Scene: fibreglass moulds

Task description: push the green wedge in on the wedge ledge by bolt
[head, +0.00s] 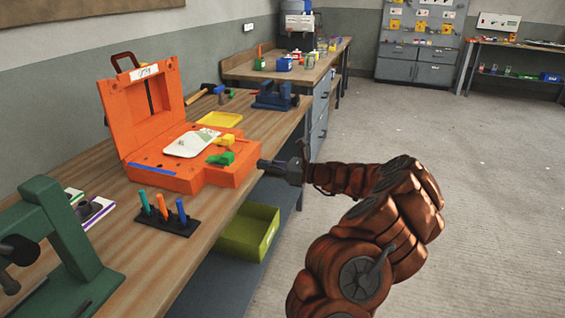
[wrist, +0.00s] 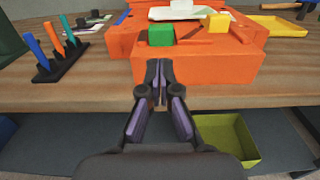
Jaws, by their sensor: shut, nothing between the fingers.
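An open orange mould (head: 215,176) lies on the wooden bench, its lid half standing up behind. The green wedge (head: 222,158) sits on its near right ledge. In the wrist view the green wedge (wrist: 160,35) shows as a green block near the front edge of the orange mould (wrist: 205,68). A yellow wedge (head: 225,140) sits farther along; it also shows in the wrist view (wrist: 219,22). My gripper (head: 262,164) is shut and empty, at the mould's front face. In the wrist view its fingertips (wrist: 158,66) point toward the green wedge, just short of it. I cannot make out a bolt.
A black rack (head: 168,224) with several coloured-handled tools stands on the bench at the near left. An olive bin (head: 247,232) sits below the bench edge. A yellow tray (head: 220,119) and a blue vise (head: 275,96) lie beyond the mould. The floor at right is clear.

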